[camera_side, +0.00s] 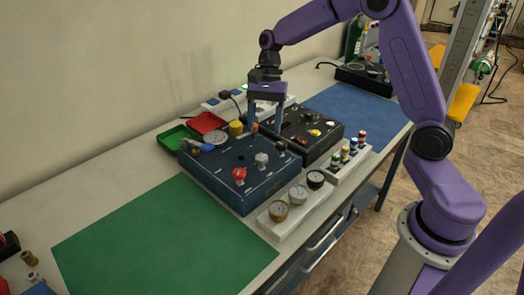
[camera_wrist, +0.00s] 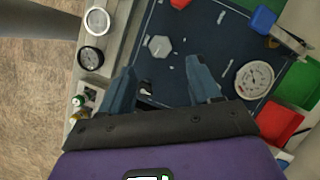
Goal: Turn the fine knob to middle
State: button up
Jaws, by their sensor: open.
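The dark blue panel box (camera_side: 215,180) carries a red knob (camera_side: 239,174), a grey knob (camera_side: 261,160) and a black knob (camera_side: 281,146) along its right side. I cannot read which one is labelled fine. My gripper (camera_side: 265,130) points down near the far end of this box, open and empty. In the wrist view my gripper (camera_wrist: 162,68) has its fingers apart, with a small dark knob (camera_wrist: 146,88) showing between them. The grey knob (camera_wrist: 158,45) lies just beyond the fingertips, and the red knob is partly cut off at the top edge.
A black panel box (camera_side: 318,138) stands behind the blue one. Gauges (camera_side: 298,194) sit on a white strip at the right. Red (camera_side: 207,122) and green (camera_side: 176,137) trays lie at the left.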

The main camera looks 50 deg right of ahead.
aim_at(262, 157)
jog(key=x, duration=0.8)
jog(key=c, duration=1.1)
